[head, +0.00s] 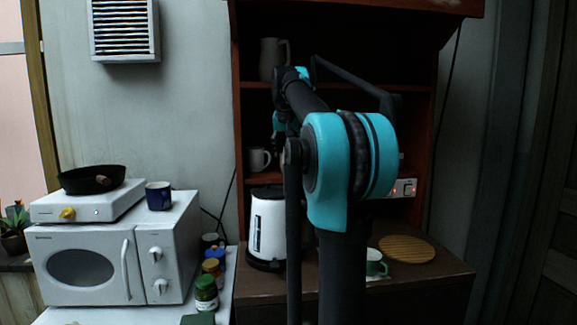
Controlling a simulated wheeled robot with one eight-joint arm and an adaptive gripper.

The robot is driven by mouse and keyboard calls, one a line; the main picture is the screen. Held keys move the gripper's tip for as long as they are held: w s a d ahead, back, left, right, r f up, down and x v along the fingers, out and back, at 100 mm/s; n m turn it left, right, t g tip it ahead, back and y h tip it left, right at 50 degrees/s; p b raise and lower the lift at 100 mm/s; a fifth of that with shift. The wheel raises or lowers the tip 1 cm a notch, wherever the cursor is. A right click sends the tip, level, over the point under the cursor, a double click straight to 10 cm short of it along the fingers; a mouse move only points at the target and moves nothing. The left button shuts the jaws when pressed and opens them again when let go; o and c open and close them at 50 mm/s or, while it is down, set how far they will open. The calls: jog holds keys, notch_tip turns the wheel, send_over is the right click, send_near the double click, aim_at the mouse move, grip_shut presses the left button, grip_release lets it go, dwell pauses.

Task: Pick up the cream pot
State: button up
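A pale, greyish-cream pitcher with a handle (273,58) stands upright on the upper shelf of the red-brown cabinet. It is the thing that looks most like the cream pot, but the dim light leaves this unsure. My gripper (279,152) is low in front of the cabinet's middle opening, below the pitcher and just right of a whitish mug (258,160) on the lower shelf. The gripper is small, dark and partly hidden by my arm, so its fingers and anything between them do not show clearly. My arm also hides much of the shelves' middle.
A white kettle (268,228) stands on the brown counter (425,270), with a green mug (376,262) and a round wooden board (406,249) to the right. Left are a white microwave (85,265), a hotplate with a black pan (92,179), a blue mug (158,196) and jars (206,292).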

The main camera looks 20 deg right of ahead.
aim_at(288, 161)
jog(key=shift+x, duration=2.95)
jog(key=shift+w+a, duration=0.1)
jog(key=c, duration=1)
